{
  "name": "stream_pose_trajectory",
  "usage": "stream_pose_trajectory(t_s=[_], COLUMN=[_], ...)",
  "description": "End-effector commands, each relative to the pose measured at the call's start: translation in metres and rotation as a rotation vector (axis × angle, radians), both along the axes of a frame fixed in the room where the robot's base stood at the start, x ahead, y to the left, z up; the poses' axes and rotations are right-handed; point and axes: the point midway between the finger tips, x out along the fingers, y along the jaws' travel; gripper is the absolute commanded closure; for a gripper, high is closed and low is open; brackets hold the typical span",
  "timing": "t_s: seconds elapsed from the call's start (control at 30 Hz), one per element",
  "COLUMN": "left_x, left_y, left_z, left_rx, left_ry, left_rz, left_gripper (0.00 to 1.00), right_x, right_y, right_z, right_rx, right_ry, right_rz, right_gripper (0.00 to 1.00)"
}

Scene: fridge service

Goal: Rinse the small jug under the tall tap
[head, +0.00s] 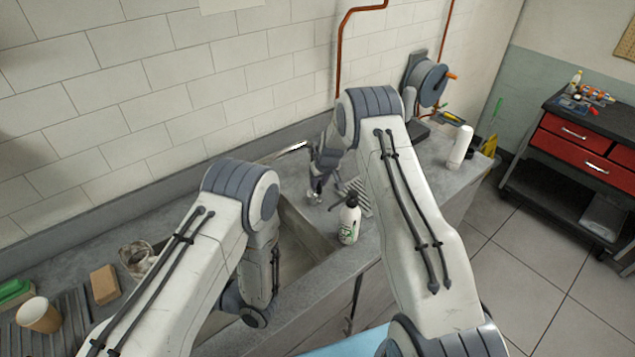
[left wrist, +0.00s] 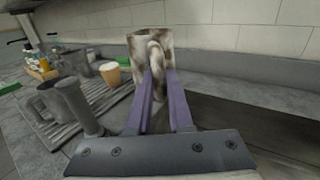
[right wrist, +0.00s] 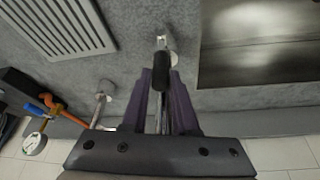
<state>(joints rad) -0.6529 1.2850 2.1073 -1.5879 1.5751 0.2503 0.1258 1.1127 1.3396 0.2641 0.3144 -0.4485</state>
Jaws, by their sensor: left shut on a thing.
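The small jug (head: 135,258), mottled brown and white, is above the counter left of the sink in the head view. My left gripper (left wrist: 160,85) is shut on its handle in the left wrist view; my own arm hides those fingers in the head view. The jug (left wrist: 148,47) looks roughly upright. The tall tap's chrome spout (head: 291,149) shows behind the sink. My right gripper (head: 318,180) is at the taps, pointing down. In the right wrist view its fingers (right wrist: 161,85) stand either side of a dark-gripped lever (right wrist: 161,68); whether they press it is unclear.
A pump bottle (head: 349,222) stands near the sink's right front edge. A paper cup (head: 38,315), a brown sponge (head: 104,284) and a ribbed drainer are at left. A hose reel (head: 428,82) and white bottle (head: 460,147) stand at right. My left arm crosses over the sink (head: 300,235).

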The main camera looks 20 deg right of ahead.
Motion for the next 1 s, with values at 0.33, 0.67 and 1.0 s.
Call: stream_pose_trajectory(t_s=[0.33, 0.67, 1.0], left_x=[0.0001, 0.0001, 0.0002], left_y=[-0.0002, -0.0003, -0.0003], left_z=[0.0004, 0.0004, 0.0004], left_rx=[0.001, 0.001, 0.001], left_ry=[-0.001, -0.001, -0.001], left_rz=[0.0, 0.0, 0.0], left_gripper=[1.0, 1.0, 1.0], right_x=[-0.0003, -0.0003, -0.0004], right_y=[-0.0003, -0.0006, -0.0007], right_z=[0.0003, 0.0004, 0.0005], right_rx=[0.0, 0.0, 0.0], right_ry=[0.001, 0.001, 0.001], right_rz=[-0.001, -0.001, -0.001], right_gripper=[1.0, 1.0, 1.0])
